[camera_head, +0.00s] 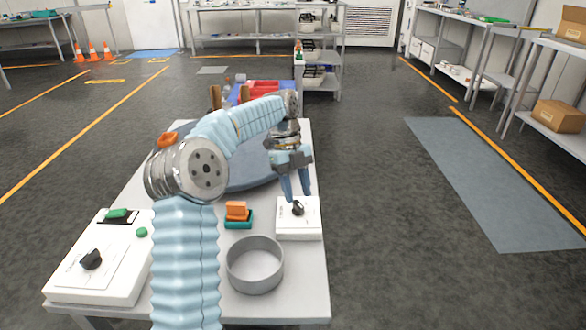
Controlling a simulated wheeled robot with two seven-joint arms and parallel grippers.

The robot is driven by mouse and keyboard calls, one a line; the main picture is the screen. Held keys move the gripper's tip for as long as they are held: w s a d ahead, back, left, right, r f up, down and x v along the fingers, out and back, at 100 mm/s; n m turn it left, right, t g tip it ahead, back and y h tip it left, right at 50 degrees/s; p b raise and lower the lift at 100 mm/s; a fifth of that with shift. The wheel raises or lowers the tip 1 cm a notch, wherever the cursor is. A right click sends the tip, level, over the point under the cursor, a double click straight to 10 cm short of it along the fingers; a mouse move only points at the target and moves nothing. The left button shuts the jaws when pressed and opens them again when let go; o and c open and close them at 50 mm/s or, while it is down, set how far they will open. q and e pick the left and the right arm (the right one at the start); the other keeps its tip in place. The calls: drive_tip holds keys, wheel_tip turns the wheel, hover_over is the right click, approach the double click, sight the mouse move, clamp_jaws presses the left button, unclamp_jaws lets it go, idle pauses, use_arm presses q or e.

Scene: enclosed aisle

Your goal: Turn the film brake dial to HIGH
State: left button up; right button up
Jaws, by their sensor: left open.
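A small white box (299,231) with a black dial (298,209) stands at the right edge of the table. A larger white box (80,283) at the front left carries another black dial (91,259), a green switch (117,214) and a green button (142,232). The labels are too small to read, so I cannot tell which dial is the film brake. My left gripper (295,198) points down, open, with its fingertips right at the small box's dial. I cannot tell whether they touch it. My right gripper is out of view.
A grey round dish (255,266) and an orange and teal block (237,216) stand near the small box on the table (308,302). A blue-grey shape (245,176) lies behind my arm. Red bins (265,89) are at the far end. The aisle at right is clear.

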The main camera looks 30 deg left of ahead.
use_arm(q)
drive_tip(key=v, duration=0.8)
drive_tip(key=shift+a+r, duration=0.15)
drive_tip(key=shift+r, duration=0.15)
